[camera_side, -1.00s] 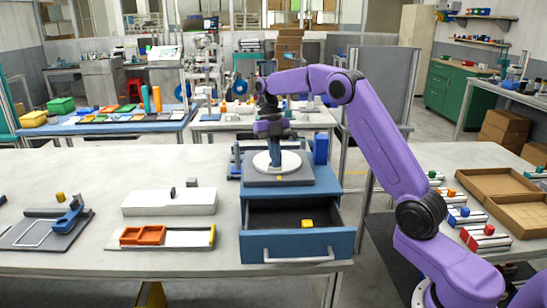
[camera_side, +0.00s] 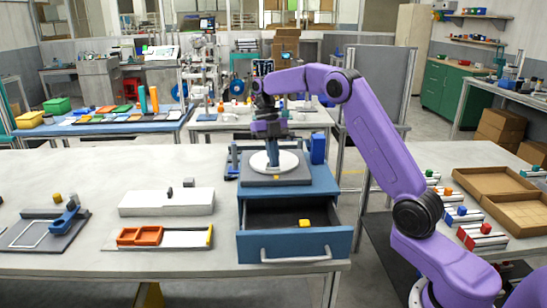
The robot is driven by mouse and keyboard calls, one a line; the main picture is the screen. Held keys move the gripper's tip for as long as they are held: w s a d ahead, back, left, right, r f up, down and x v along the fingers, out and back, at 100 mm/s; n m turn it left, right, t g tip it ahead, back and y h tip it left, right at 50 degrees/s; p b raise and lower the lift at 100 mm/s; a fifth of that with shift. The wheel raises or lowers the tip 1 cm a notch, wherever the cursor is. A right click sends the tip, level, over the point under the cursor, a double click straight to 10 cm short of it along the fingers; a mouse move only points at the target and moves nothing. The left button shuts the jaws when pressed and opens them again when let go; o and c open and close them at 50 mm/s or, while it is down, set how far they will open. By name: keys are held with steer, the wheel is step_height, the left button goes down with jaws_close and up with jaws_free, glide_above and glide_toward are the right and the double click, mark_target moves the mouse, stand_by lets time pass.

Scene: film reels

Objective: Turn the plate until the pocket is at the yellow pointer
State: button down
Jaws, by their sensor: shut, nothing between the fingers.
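A round white plate (camera_side: 288,163) sits on a grey square base (camera_side: 300,177) on top of a blue drawer cabinet (camera_side: 325,186). I cannot tell whether the fingertips touch the plate. A small yellow mark (camera_side: 277,179) shows at the front of the base and may be the pointer. I cannot make out the pocket in the plate.
The cabinet's drawer (camera_side: 296,246) stands open at the front with a yellow block (camera_side: 304,223) inside. A white box (camera_side: 167,202) and an orange tray (camera_side: 139,236) lie to the left on the table.

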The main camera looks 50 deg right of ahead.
steer(key=shift+s+a+f, duration=0.1)
steer(key=shift+s+a, duration=0.2)
steer(key=shift+a, duration=0.2)
steer(key=shift+s+a+f, duration=0.1)
steer(key=shift+s+a, duration=0.15)
steer(key=shift+a, duration=0.2)
steer(key=shift+d+v, duration=0.3)
steer(key=shift+v, duration=1.1)
steer(key=shift+d+v, duration=0.3)
steer(key=shift+v, duration=1.1)
steer(key=shift+d+v, duration=0.3)
steer(key=shift+v, duration=1.1)
steer(key=shift+w+a+f, duration=0.1)
steer(key=shift+w+f, duration=0.05)
